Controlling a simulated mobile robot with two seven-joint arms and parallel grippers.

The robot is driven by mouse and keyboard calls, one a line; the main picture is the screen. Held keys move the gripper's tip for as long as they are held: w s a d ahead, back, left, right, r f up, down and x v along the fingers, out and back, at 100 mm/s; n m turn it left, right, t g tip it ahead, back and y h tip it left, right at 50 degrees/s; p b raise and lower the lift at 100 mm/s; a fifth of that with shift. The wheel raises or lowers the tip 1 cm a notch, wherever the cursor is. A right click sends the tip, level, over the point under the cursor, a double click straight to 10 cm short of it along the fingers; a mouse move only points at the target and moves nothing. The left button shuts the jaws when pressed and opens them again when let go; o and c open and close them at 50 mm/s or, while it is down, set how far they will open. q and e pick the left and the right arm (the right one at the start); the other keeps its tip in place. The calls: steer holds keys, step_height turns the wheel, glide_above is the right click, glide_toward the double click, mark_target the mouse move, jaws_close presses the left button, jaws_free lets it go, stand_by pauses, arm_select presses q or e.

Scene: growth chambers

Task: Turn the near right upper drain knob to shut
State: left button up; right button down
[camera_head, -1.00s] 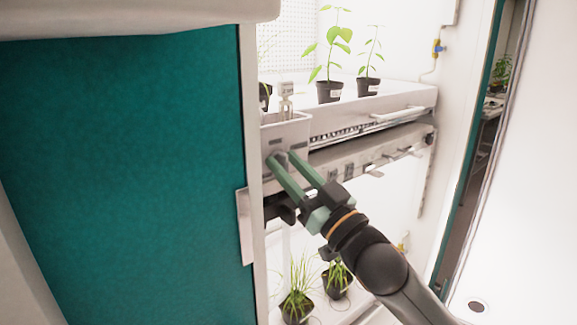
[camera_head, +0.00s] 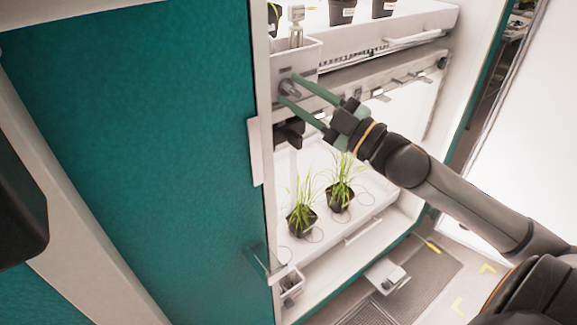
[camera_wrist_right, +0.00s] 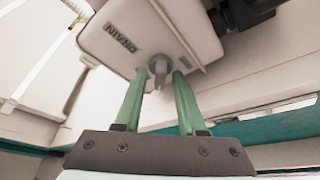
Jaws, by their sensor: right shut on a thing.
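The upper drain knob (camera_head: 289,88) is a small grey knob on the front of a white box (camera_head: 303,56) at the near end of the upper shelf. In the right wrist view the knob (camera_wrist_right: 159,68) sticks out below the word DRAIN on the box (camera_wrist_right: 108,32). My right gripper (camera_head: 290,88) has its green fingers on either side of the knob, one above and one below in the head view. It is shut on the knob; the fingertips (camera_wrist_right: 159,73) partly cover its sides. My left gripper is not in view.
A teal door panel (camera_head: 140,150) stands close on the left. Potted plants (camera_head: 340,196) stand on the lower tray, above a lower box (camera_head: 288,285). A dark fitting (camera_head: 289,132) sits just under the upper box. The upper shelf rail (camera_head: 400,75) runs off to the right.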

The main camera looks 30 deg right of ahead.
steer(key=shift+a+r+n+g+y+p, duration=0.1)
steer(key=shift+r+n+g+y+p, duration=0.3)
steer(key=shift+n+p, duration=0.75)
steer(key=shift+w+f+n+g+p, duration=0.1)
steer(key=shift+n+g+p, duration=0.6)
steer(key=shift+n+p, duration=1.15)
steer(key=shift+w+f+n+g+p, duration=0.1)
steer(key=shift+n+g+p, duration=0.6)
steer(key=shift+n+p, duration=1.05)
steer(key=shift+d, duration=0.2)
steer(key=c, duration=0.9)
jaws_free()
steer(key=shift+f, duration=0.1)
steer(key=shift+s, duration=0.1)
